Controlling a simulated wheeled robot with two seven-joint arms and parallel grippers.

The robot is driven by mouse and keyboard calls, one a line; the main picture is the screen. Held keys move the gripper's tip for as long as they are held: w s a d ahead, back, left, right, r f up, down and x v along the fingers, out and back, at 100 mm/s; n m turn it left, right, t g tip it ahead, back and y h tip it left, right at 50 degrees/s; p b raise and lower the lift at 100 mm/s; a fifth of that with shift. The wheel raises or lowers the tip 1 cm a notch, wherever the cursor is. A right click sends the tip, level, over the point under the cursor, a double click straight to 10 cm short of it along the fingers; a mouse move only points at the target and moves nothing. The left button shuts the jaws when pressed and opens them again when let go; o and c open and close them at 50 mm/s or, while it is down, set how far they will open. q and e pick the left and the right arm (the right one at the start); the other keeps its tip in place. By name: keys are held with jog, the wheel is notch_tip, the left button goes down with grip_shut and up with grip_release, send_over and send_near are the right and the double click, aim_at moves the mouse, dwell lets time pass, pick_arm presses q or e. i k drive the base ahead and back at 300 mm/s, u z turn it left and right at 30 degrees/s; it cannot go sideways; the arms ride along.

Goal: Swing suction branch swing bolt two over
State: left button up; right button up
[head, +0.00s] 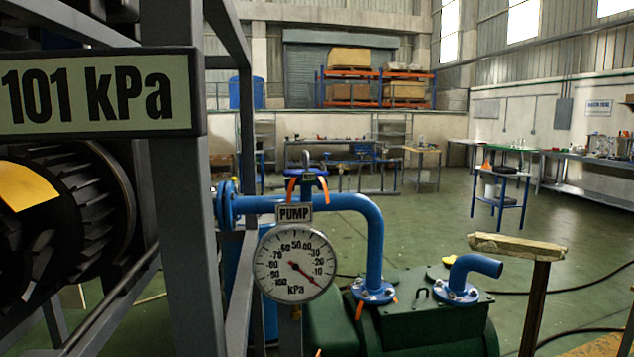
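A blue suction pipe (345,200) runs right from a flange (226,205) at the grey frame, bends down and ends in a bolted flange (373,291) on the green pump (420,325). A small blue valve-like fitting (308,185) stands on the pipe, with an orange tab (291,188) on its left and another orange tab (323,188) on its right. More orange pieces (359,310) show at the pump flange. I cannot tell which piece is swing bolt two. Neither of my grippers is in view.
A round kPa gauge (295,263) under a PUMP label (294,213) stands before the pipe. A 101 kPa sign (95,92) and grey frame post (185,220) block the left. A wood-topped post (535,290) stands right. Green floor (440,225) lies open behind.

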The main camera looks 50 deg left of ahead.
aim_at(276, 186)
jog(key=i, duration=0.5)
jog(key=u, duration=2.85)
